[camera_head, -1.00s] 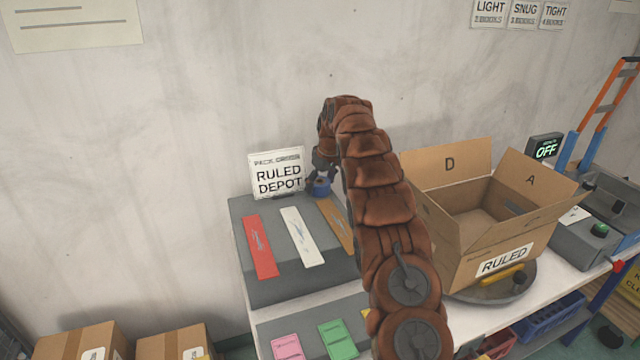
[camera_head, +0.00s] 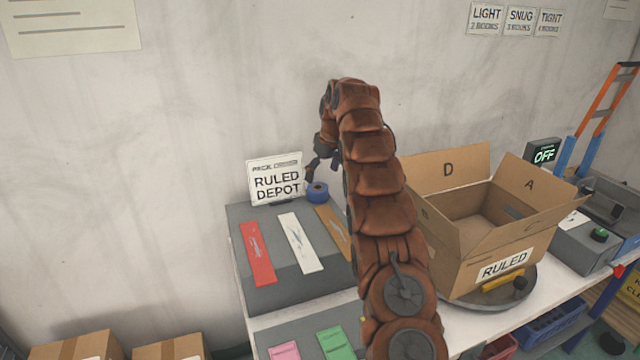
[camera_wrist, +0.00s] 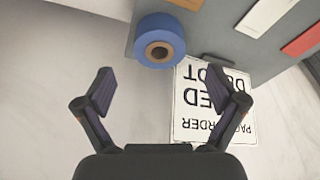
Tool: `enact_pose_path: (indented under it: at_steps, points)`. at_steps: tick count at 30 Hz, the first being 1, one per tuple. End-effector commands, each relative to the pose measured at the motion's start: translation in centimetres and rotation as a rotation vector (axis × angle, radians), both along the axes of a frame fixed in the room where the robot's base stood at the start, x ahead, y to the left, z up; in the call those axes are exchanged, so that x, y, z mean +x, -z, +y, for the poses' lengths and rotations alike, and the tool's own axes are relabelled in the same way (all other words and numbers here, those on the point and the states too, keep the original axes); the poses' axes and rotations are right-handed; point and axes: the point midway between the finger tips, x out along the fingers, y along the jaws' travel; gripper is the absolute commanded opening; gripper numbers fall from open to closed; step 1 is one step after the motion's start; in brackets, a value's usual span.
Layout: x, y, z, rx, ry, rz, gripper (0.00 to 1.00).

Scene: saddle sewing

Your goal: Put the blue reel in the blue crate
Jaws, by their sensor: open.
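The blue reel (camera_head: 317,193) stands at the back of the grey raised block, beside the RULED DEPOT sign. In the wrist view the reel (camera_wrist: 172,29) shows its brown core and lies beyond the fingertips. My gripper (camera_head: 313,172) is just above the reel and partly hidden by my arm. In the wrist view my gripper (camera_wrist: 172,82) is open, with nothing between its fingers. A blue crate (camera_head: 556,318) sits below the tabletop at the lower right, partly cut by the table edge.
A RULED DEPOT sign (camera_head: 275,180) stands close to the reel. Red (camera_head: 257,252), white (camera_head: 301,243) and tan strips lie on the grey block (camera_head: 275,287). An open cardboard box (camera_head: 478,245) on a round base stands right of my arm. A red crate (camera_head: 500,347) is below the tabletop.

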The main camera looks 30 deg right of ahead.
Motion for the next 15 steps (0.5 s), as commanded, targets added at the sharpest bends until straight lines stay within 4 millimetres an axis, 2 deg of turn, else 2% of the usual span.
enact_pose_path:
  at_steps: [10,12,15]
  points:
    - [-0.6,-2.7,-0.1,-0.003,0.0,-0.005,0.94]
    - [-0.9,-4.0,-0.2,-0.001,0.0,-0.002,0.94]
    - [-1.2,-4.8,-0.2,-0.001,0.0,-0.002,0.94]
